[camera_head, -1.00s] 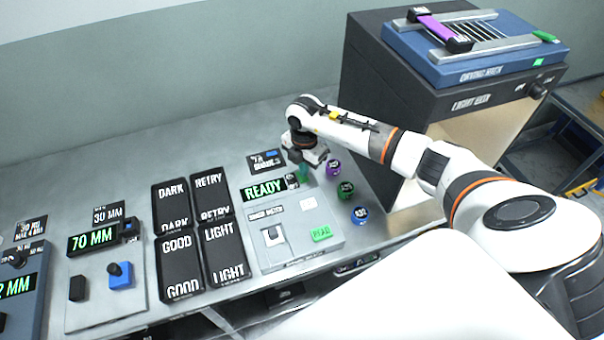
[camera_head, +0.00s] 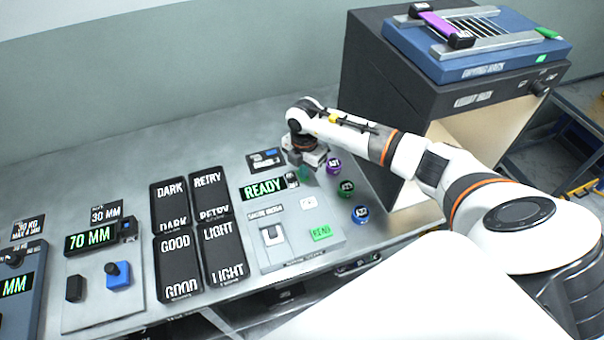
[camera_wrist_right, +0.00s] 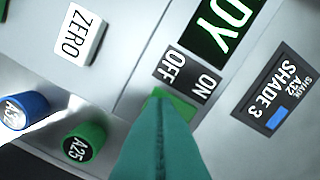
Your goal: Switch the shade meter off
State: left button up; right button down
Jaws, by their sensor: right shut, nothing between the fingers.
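The shade meter (camera_head: 331,252) is a light grey panel at the table's right part, with a lit display (camera_head: 263,189) reading READY in green. It has a white ZERO button and a green READ button (camera_head: 320,233). Its ON/OFF label (camera_wrist_right: 188,72) shows in the right wrist view, beside the display. My right gripper (camera_head: 303,173) is over the panel's far right corner. Its teal fingers (camera_wrist_right: 165,140) are shut and empty, close to a bright green piece (camera_wrist_right: 175,103) below the label. The fingers hide most of that piece; contact cannot be told. My left gripper is out of view.
Purple, green and blue dye pots (camera_head: 346,188) stand just right of the meter. A dark cabinet (camera_head: 385,110) with a blue drying rack is behind them. Black trays (camera_head: 180,265) labelled DARK, RETRY, GOOD and LIGHT lie left of the meter.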

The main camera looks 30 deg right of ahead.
jog(key=shift+s+f, duration=0.1)
jog(key=shift+f, duration=0.2)
notch_tip(320, 180, up, 2)
jog(key=shift+r+p, duration=0.15)
jog(key=shift+p, duration=0.7)
jog(key=shift+r+p, duration=1.8)
jog(key=shift+r, duration=0.6)
jog(key=shift+f, duration=0.1)
